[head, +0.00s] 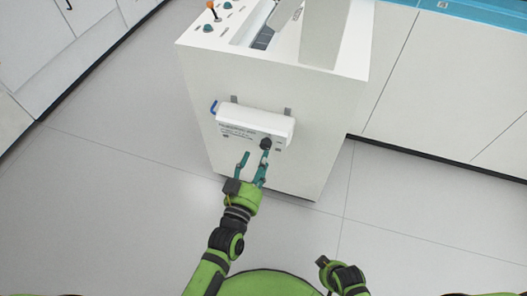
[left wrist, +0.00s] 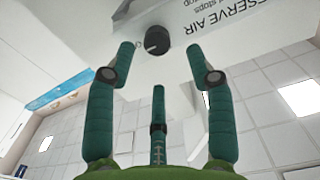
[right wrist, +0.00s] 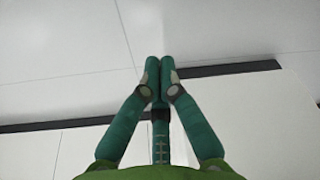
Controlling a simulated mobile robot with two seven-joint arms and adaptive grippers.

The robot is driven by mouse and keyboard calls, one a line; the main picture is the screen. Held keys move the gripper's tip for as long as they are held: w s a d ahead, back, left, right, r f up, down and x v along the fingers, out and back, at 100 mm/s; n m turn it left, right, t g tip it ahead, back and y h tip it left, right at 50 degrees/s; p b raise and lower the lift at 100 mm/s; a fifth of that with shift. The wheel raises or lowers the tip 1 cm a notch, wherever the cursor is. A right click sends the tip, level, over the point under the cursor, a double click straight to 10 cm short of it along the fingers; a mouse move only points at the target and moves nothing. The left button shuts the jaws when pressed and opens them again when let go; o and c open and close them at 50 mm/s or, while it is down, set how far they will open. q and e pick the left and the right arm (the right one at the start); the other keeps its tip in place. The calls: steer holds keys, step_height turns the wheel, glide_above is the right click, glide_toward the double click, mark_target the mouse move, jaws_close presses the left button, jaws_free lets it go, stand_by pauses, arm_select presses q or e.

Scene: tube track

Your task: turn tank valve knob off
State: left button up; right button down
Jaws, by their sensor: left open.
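The tank valve knob is a small black round knob (head: 266,143) on the front of a white panel box (head: 257,122) with printed text. In the left wrist view the knob (left wrist: 157,40) sits just beyond my fingertips, between them, with a light mark on its face. My left gripper (head: 254,160) is open, its teal fingers spread just below the knob and apart from it in the left wrist view. My right gripper (right wrist: 160,62) has its fingertips together with nothing between them, facing the floor and a cabinet base; its fingers are not clear in the head view.
The panel box is fixed to the side of a white machine cabinet (head: 320,165). A blue handle (head: 214,107) is at the panel's left end. An orange-tipped lever (head: 211,7) stands on the cabinet top. White wall cabinets (head: 440,90) stand at right; grey floor (head: 100,190) is clear.

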mark_target(265, 147)
arm_select(q)
steer(key=b+x, duration=0.1)
steer(key=x, duration=0.4)
steer(key=shift+w+d, duration=0.1)
steer(key=shift+d, duration=0.05)
jaws_close()
